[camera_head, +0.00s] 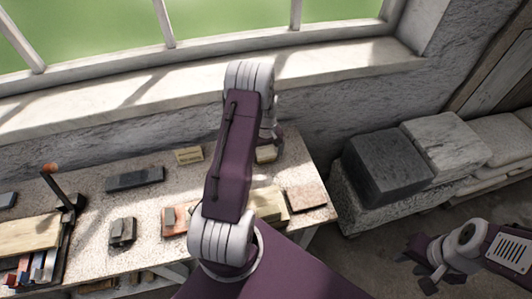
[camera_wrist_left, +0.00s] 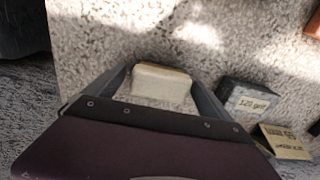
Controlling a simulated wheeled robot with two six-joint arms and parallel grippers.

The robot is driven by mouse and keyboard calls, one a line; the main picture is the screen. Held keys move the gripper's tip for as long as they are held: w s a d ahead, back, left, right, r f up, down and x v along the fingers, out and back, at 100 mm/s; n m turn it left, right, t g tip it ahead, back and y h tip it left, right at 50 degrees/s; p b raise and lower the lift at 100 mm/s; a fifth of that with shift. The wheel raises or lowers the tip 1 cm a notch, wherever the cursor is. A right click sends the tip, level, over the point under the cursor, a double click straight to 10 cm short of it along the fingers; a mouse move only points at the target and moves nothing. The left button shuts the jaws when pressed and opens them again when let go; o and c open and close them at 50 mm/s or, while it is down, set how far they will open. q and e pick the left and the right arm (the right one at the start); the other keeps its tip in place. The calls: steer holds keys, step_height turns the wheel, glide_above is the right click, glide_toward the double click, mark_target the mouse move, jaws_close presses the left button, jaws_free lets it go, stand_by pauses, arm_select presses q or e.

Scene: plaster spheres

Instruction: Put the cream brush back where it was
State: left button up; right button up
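The cream brush (camera_wrist_left: 160,86) is a small pale block with a yellowish edge. It shows between the two fingers of my left gripper (camera_wrist_left: 162,80) in the left wrist view. In the head view the brush (camera_head: 265,155) is at or just over the right part of the table, below my left gripper (camera_head: 272,145), which my arm partly hides. Whether it touches the table is unclear. My right gripper (camera_head: 425,266) is open and empty at the lower right, away from the table.
A dark block marked 120 grit (camera_wrist_left: 250,100) and a small card (camera_wrist_left: 284,142) lie beside the brush. The speckled table (camera_head: 150,210) carries a long dark block (camera_head: 135,179), a yellow label (camera_head: 189,155) and a pinkish slab (camera_head: 306,196). Stone blocks (camera_head: 385,165) stand right of it.

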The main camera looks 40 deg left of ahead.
mark_target(266, 152)
arm_select(q)
steer(key=shift+r, duration=0.1)
step_height(266, 152, up, 12)
steer(key=s+d+r+m+t, duration=0.1)
steer(key=s+d+r+m, duration=0.1)
steer(key=s+d+m, duration=0.8)
steer(key=s+d, duration=0.4)
steer(key=d, duration=0.4)
steer(key=shift+s+d, duration=0.1)
